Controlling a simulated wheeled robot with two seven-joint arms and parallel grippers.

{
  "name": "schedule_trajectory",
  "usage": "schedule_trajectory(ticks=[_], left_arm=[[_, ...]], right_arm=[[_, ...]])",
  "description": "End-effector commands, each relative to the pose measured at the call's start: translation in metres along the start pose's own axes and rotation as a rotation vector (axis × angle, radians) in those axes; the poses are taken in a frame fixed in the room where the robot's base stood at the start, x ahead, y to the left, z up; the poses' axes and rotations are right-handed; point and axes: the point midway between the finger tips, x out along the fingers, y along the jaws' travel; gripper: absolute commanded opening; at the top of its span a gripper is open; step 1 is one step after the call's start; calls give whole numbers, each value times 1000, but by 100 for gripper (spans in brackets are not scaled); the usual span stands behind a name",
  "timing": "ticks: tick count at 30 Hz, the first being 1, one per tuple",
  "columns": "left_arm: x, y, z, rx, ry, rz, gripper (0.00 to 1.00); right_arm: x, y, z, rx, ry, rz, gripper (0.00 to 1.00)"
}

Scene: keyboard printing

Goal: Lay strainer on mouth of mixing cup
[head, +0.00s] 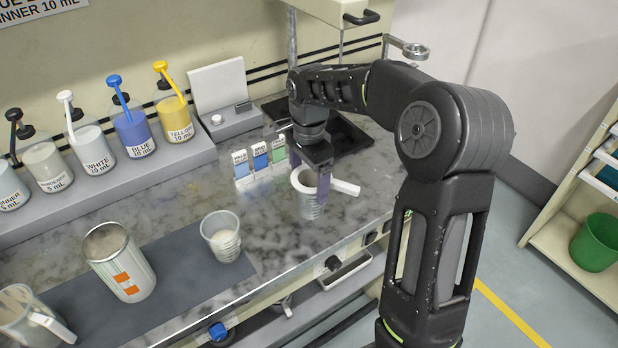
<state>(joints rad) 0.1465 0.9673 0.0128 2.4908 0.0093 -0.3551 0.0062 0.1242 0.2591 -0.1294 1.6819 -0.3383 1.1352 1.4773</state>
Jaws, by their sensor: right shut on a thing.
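A white strainer (345,187), a ring with a short handle pointing right, is at the front right part of the counter. My right gripper (322,186) comes down over it from above and is shut on it, with a finger crossing between ring and handle. Another clear cup (221,238) with pale contents stands on the dark mat to the left. My left gripper is not in view.
A metal can (120,262) and a white-handled jug (30,318) stand at the left. Pump bottles (134,128) line the back shelf. The counter's front edge (270,286) is near the cups.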

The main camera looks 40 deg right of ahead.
Motion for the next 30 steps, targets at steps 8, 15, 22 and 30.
schedule_trajectory(ticks=[8, 15, 22, 30], left_arm=[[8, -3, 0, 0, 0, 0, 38], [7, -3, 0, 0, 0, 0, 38], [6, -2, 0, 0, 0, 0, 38], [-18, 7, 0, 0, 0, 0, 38]], right_arm=[[11, 0, 0, 0, 0, 0, 12], [11, 0, 0, 0, 0, 0, 100], [10, 0, 0, 0, 0, 0, 100], [-23, 0, 0, 0, 0, 0, 100]])
